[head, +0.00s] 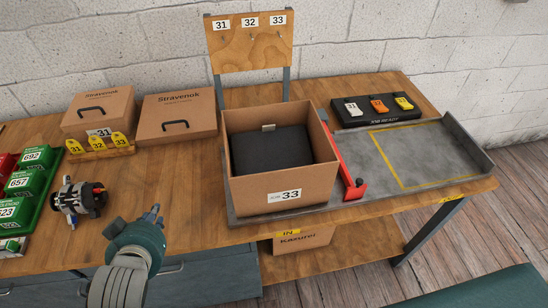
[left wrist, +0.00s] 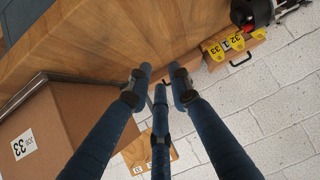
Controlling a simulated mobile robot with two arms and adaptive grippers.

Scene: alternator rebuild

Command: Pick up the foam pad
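A dark grey pad, which looks like the foam pad (head: 270,150), lies inside the open cardboard box (head: 285,192) labelled 33. A small grey tab shows at its back edge. My left gripper (head: 153,214) is over the front of the wooden bench, left of the box and apart from it. In the left wrist view its blue fingers (left wrist: 160,82) are spread apart with nothing between them, and the side of box 33 (left wrist: 60,130) shows at the left. The pad is hidden in that view. My right gripper is not in view.
The box stands on a grey tray (head: 440,150) with a red bar (head: 342,155) beside it. An alternator-like part (head: 78,198) and green bins (head: 35,165) are at left. Closed cartons (head: 176,116) and a numbered board (head: 250,45) stand behind.

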